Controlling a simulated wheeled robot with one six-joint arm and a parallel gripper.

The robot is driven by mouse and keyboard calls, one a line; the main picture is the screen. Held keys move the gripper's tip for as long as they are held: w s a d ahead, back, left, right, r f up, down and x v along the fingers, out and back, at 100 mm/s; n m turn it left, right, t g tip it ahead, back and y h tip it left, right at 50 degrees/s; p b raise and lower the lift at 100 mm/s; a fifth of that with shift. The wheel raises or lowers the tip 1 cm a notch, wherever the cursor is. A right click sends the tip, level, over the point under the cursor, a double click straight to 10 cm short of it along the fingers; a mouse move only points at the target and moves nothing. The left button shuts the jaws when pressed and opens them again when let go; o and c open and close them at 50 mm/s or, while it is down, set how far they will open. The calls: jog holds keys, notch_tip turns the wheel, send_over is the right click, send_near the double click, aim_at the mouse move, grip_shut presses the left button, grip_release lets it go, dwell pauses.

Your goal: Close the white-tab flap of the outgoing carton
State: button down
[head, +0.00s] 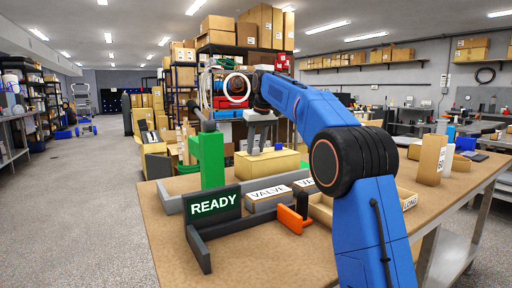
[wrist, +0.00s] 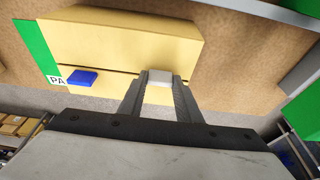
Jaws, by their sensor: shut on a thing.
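The outgoing carton (head: 268,166) is a tan box on the workbench, behind the READY sign. In the wrist view its tan top (wrist: 120,40) lies under my gripper, with a dark gap running across it. The white tab (wrist: 158,77) sits at this gap, between the fingertips of my gripper (wrist: 159,84), which is shut on it. A blue tab (wrist: 82,77) lies left of it on the carton. In the head view my gripper (head: 260,150) points down at the carton's top. How flat the white-tab flap lies is hard to tell.
A green post (head: 208,160) stands left of the carton. The READY sign (head: 214,204), VALVE boxes (head: 268,198) and an orange piece (head: 293,219) are in front. An upright tan box (head: 430,160) stands at right. The bench's (head: 170,240) front left is bare.

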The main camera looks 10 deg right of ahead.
jog(key=c, duration=1.3)
grip_release()
jog(key=v, duration=1.2)
jog(key=shift+s, duration=0.1)
